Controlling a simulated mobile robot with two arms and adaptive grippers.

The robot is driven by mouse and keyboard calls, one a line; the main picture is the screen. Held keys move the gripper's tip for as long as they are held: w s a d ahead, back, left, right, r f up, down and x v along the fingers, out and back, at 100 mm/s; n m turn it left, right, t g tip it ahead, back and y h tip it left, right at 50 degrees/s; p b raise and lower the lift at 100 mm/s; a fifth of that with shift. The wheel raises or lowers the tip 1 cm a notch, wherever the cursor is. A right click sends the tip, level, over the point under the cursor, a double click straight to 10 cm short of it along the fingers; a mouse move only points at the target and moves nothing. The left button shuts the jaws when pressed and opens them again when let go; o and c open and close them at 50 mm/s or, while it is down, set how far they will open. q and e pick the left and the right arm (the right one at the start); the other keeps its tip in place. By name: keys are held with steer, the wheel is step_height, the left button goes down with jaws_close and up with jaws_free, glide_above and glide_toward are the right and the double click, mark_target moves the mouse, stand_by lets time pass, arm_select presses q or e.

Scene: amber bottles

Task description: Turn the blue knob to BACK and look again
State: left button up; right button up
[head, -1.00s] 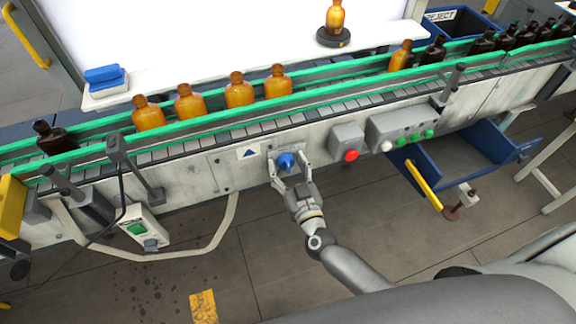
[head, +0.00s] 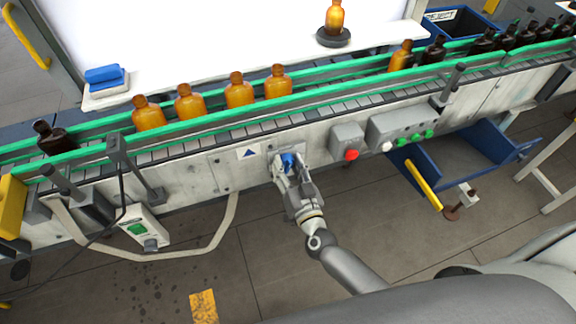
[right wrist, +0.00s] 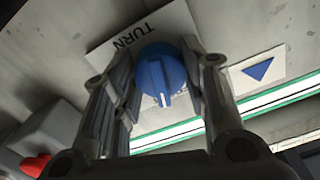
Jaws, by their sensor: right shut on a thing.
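The blue knob (head: 288,160) sits on the front panel of the conveyor. In the right wrist view the knob (right wrist: 161,76) has a white pointer line aimed at the bottom of the picture. In the right wrist view the gripper (right wrist: 160,90) is shut on the knob. My left gripper is not in view.
A red button (head: 351,155) is just right of the knob. Amber bottles (head: 240,92) stand on the conveyor above.

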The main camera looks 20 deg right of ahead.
steer(key=m, duration=0.3)
steer(key=shift+m, duration=0.4)
steer(key=m+b, duration=0.1)
steer(key=m, duration=0.2)
steer(key=shift+m, duration=0.3)
steer(key=m+b, duration=0.1)
steer(key=m, duration=0.2)
steer(key=shift+m, duration=0.3)
steer(key=shift+m+b, duration=0.5)
steer(key=shift+m, duration=1.3)
steer(key=o, duration=1.1)
steer(key=s, duration=1.2)
steer(key=shift+d, duration=0.2)
